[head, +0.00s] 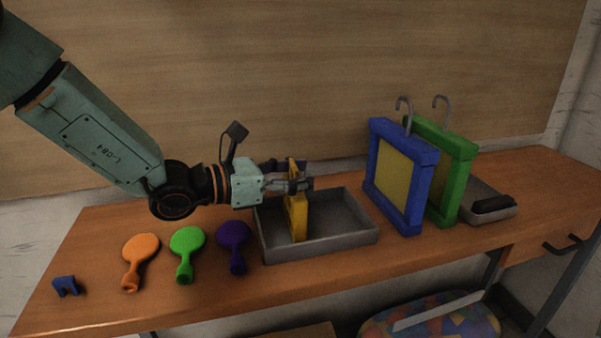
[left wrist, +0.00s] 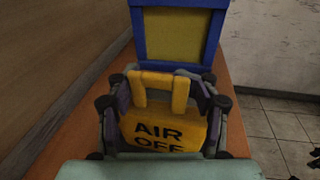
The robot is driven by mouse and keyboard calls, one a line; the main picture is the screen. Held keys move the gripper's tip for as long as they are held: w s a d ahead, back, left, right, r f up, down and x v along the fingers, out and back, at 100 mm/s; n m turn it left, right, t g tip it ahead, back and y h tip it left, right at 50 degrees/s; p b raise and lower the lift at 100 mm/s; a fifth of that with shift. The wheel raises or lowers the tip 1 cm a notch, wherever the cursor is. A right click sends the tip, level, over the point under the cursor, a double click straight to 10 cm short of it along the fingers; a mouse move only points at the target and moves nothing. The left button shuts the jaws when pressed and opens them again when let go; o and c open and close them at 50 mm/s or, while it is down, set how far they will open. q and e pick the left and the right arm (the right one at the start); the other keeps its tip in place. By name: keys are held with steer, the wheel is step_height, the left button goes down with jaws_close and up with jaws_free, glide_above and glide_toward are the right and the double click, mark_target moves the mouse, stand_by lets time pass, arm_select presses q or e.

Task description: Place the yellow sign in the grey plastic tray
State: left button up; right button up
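The yellow sign (head: 298,216) is upright at the left part of the grey plastic tray (head: 318,250), its lower part inside the tray walls. I cannot tell whether its bottom touches the tray floor. My left gripper (head: 298,184) is around the sign's upper part, with fingers on both sides. In the left wrist view the sign (left wrist: 165,125) reads "AIR OFF", has a handle loop on top, and sits between the fingers of my left gripper (left wrist: 165,108). The tray is hidden in that view. My right gripper is not in view.
Orange (head: 141,248), green (head: 187,240) and purple (head: 233,236) balloons lie left of the tray, with a small blue piece (head: 65,286) farther left. Blue (head: 418,200) and green (head: 462,175) framed screens with hooks stand right of it. A smaller grey tray (head: 490,212) holds a dark object.

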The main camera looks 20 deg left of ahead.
arm_select(q)
steer(key=o, duration=0.3)
steer(key=shift+s+d+r, duration=0.1)
steer(key=shift+s+r, duration=0.05)
steer(key=shift+o, duration=0.3)
steer(key=shift+w+a+f, duration=0.2)
steer(key=shift+w, duration=0.05)
steer(key=shift+s+r, duration=0.15)
steer(key=shift+s, duration=0.05)
steer(key=shift+s+a+r, duration=0.1)
steer(key=shift+s, duration=0.1)
steer(key=p+v, duration=1.1)
steer(key=shift+a+p, duration=0.2)
steer(key=shift+p, duration=0.1)
